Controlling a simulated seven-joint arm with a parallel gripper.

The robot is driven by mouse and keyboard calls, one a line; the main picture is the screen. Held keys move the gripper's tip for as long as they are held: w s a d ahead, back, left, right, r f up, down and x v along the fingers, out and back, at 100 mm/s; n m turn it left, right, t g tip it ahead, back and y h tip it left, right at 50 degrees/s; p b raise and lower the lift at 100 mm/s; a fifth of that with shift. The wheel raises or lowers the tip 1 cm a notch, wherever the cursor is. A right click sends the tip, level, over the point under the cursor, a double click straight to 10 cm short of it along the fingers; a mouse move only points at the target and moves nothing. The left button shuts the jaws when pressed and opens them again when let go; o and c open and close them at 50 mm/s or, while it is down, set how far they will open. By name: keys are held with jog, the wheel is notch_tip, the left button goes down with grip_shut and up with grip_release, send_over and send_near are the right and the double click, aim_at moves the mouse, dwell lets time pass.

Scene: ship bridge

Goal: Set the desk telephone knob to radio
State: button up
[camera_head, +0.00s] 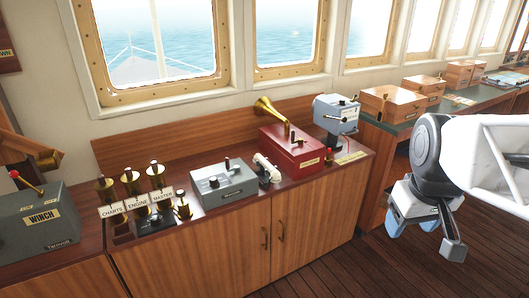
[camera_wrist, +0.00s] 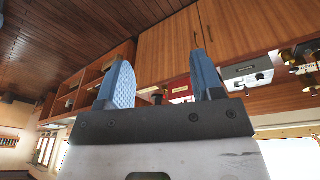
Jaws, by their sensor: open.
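The desk telephone appears to be the grey box (camera_head: 225,183) on the wooden console, with small dark knobs on top and a white handset (camera_head: 267,168) at its right side. I cannot read its knob markings or setting. In the wrist view, which is turned over, a grey box (camera_wrist: 247,70) that looks like it shows at the upper right. My gripper (camera_head: 412,225) hangs over the floor at the right, well apart from the console. Its blue fingers are spread and empty in the wrist view (camera_wrist: 162,72).
A red box with a brass horn (camera_head: 292,150) and a grey-blue device (camera_head: 336,115) stand right of the telephone. Brass-topped levers with labels (camera_head: 135,205) and a grey winch box (camera_head: 45,222) stand left. Wooden boxes (camera_head: 392,103) line the far counter. The floor before the cabinet is clear.

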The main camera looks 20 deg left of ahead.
jog(key=w+a+r+n, duration=0.1)
jog(key=w+a+n, duration=0.6)
jog(key=w+a, duration=0.55)
jog(key=n+g, duration=0.2)
jog(key=n, duration=1.6)
send_over(214, 178)
jog(key=f, duration=1.8)
jog(key=shift+s+d+f, duration=0.1)
jog(key=shift+d+f, duration=0.2)
jog(key=shift+a+f, duration=0.2)
jog(key=shift+a, duration=0.2)
jog(key=shift+f, duration=0.1)
jog(key=shift+f, duration=3.8)
